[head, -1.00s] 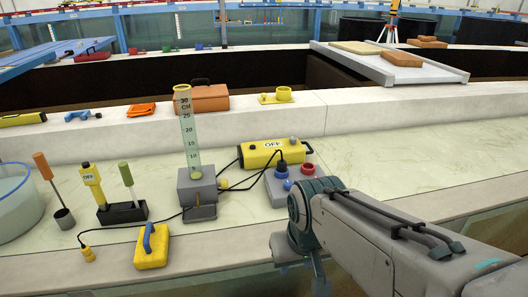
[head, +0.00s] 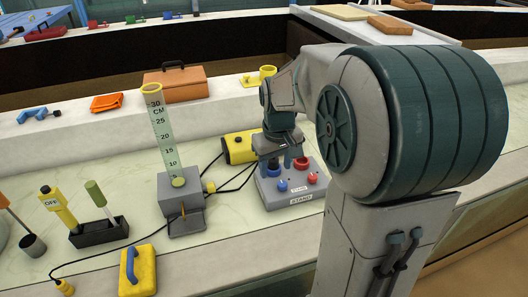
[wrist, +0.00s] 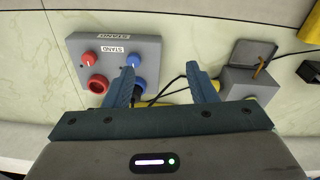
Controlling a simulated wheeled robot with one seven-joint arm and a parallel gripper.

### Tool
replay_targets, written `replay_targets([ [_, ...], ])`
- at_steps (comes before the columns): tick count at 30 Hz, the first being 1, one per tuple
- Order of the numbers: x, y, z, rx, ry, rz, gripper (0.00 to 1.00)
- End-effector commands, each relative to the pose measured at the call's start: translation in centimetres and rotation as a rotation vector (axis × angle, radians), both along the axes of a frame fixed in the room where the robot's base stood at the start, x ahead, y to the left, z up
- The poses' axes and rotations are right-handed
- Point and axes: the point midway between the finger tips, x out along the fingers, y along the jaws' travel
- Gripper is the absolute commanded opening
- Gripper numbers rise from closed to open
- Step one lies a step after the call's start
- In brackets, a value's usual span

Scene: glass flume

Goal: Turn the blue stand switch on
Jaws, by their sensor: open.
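The grey stand box (head: 290,198) sits on the pale bench, with a STAND label on its front. It carries a blue switch knob (head: 283,186) and a red knob (head: 313,178). A blue and a red socket ring lie behind them, partly hidden by my arm. My gripper (head: 281,158) hangs over the back of the box. In the wrist view my gripper (wrist: 160,78) is open with nothing between its fingers. The blue knob (wrist: 135,60) shows just beyond the left fingertip, outside the gap; contact cannot be told. The red knob (wrist: 89,59) is farther left.
A clear scale tube (head: 164,130) stands on a grey base (head: 180,203) left of the box. Black cables run between them. A yellow box (head: 238,148) is partly hidden behind my arm. A yellow block (head: 137,272) lies near the front edge. Bare bench lies between.

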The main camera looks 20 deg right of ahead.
Motion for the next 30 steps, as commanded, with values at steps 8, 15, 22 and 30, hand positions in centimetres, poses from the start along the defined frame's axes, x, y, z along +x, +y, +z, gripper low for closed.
replay_targets([
  [8,7.4,-4.4,-1.9,0.006,0.074,0.081,0.52],
  [15,9.6,-6.0,-3.5,0.012,0.096,0.113,0.52],
  [22,9.6,-6.1,-6.0,0.013,0.101,0.116,0.52],
  [30,9.6,-6.1,-11.7,0.013,0.102,0.115,0.52],
])
